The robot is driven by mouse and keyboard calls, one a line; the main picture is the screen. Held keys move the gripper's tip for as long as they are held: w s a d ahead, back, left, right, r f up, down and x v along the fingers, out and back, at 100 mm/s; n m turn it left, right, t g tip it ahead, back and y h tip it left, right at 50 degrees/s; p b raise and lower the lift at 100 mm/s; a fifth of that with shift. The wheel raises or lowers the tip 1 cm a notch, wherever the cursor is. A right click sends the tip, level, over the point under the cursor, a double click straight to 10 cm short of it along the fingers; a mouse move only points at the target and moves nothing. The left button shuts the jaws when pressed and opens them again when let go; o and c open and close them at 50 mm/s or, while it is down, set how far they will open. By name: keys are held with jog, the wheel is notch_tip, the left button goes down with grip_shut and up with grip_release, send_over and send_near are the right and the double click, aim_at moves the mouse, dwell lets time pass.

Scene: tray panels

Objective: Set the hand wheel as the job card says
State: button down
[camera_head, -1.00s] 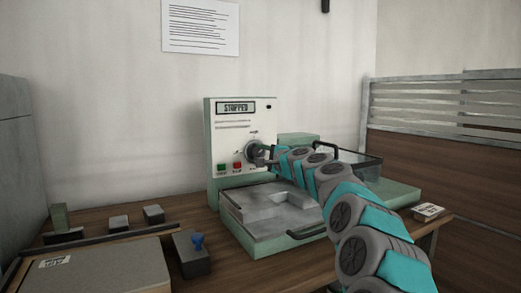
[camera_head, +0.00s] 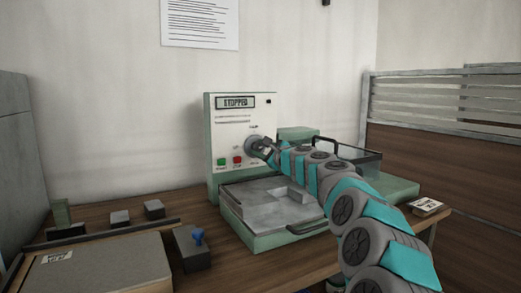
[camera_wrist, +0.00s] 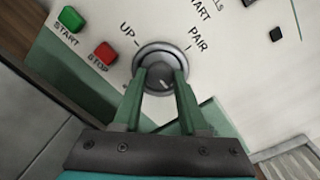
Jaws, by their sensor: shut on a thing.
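The hand wheel is a round grey knob (camera_head: 251,146) on the front panel of a pale green and white machine (camera_head: 240,105). In the wrist view the knob (camera_wrist: 160,62) sits between my gripper's two green fingers. My gripper (camera_wrist: 161,78) is shut on it, with the fingertips at opposite sides of its rim. Labels "UP" and "PAIR" stand around the knob; a light mark shows low on its face, partly between the fingers. The display (camera_head: 236,102) reads "STOPPED". In the head view my gripper (camera_head: 263,148) partly covers the knob.
A green button (camera_wrist: 71,19) and a red button (camera_wrist: 105,53) sit beside the knob. A metal tray with a handle (camera_head: 305,228) lies below the panel. A small card (camera_head: 427,207) lies at right; a printed sheet (camera_head: 200,22) hangs above. Their text is unreadable.

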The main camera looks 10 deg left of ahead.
jog(key=shift+f, duration=0.1)
dwell(0.3)
jog(key=shift+c, duration=2.2)
grip_release()
jog(key=shift+d, duration=0.1)
jog(key=shift+b+v, duration=0.95)
jog(key=shift+v, duration=2.9)
